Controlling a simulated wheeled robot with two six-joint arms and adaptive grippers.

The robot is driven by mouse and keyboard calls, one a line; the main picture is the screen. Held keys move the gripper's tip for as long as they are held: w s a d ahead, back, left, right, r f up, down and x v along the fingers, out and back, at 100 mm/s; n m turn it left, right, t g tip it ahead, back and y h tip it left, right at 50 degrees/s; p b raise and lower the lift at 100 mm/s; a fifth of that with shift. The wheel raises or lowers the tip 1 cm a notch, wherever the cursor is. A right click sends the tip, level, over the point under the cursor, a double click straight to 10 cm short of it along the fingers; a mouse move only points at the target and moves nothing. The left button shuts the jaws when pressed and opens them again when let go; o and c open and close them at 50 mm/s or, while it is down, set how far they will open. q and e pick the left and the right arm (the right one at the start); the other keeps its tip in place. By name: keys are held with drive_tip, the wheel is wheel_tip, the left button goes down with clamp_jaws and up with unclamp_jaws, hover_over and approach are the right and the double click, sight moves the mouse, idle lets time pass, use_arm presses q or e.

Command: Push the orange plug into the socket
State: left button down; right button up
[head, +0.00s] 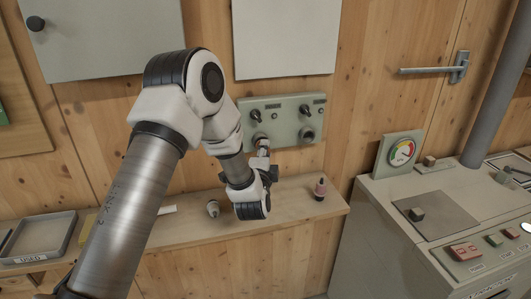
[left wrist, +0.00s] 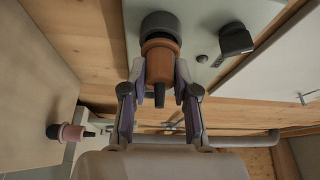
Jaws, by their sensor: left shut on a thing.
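The orange plug (left wrist: 160,55) is between the fingers of my left gripper (left wrist: 158,82), which is shut on it. Its dark tail points back toward my wrist. In the left wrist view the plug's front end meets the round dark socket (left wrist: 160,24) in line; I cannot tell how deep it sits. In the head view my left gripper (head: 263,158) is at the lower left of the grey-green socket panel (head: 285,120), and it and the arm partly hide the plug and that socket. My right gripper is not in view.
A second socket (head: 308,136) and black switches sit on the panel. A pink-red plug (head: 319,189) stands on the wooden shelf (head: 290,212), with a small grey plug-like piece (head: 213,208) left of my arm. A grey tray (head: 42,238) is at far left, a control cabinet (head: 385,225) at right.

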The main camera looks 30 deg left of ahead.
use_arm(q)
drive_tip(key=shift+w+a, duration=0.2)
drive_tip(key=c, duration=0.8)
unclamp_jaws()
drive_tip(key=shift+a, duration=0.1)
drive_tip(key=v, duration=1.2)
